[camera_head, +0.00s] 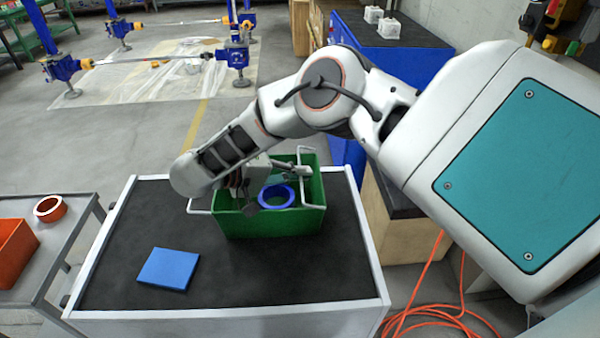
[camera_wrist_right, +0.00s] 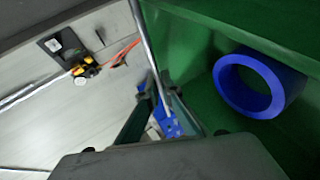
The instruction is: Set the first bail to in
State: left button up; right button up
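A green crate (camera_head: 268,222) stands on the cart, with a blue ring (camera_head: 277,192) inside it; the ring also shows in the right wrist view (camera_wrist_right: 238,84). One white wire bail (camera_head: 199,212) sticks out at the crate's left end. The other bail (camera_head: 316,207) is at the right end, raised above the rim there. My right gripper (camera_head: 303,171) reaches over the crate to this right bail. In the right wrist view its fingertips come close together around the bail's rod (camera_wrist_right: 147,45). My forearm hides part of the crate's left side. My left gripper is out of view.
A blue flat block (camera_head: 168,268) lies on the cart's dark top (camera_head: 110,245), left of the crate. A grey cart at left bears an orange ring (camera_head: 50,208) and an orange bin (camera_head: 14,252). Orange cable (camera_head: 430,315) lies on the floor at right.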

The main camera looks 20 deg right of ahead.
jog(key=o, duration=0.4)
jog(key=shift+r, duration=0.35)
notch_tip(320, 180, up, 9)
jog(key=shift+r, duration=0.15)
jog(key=shift+d, duration=0.1)
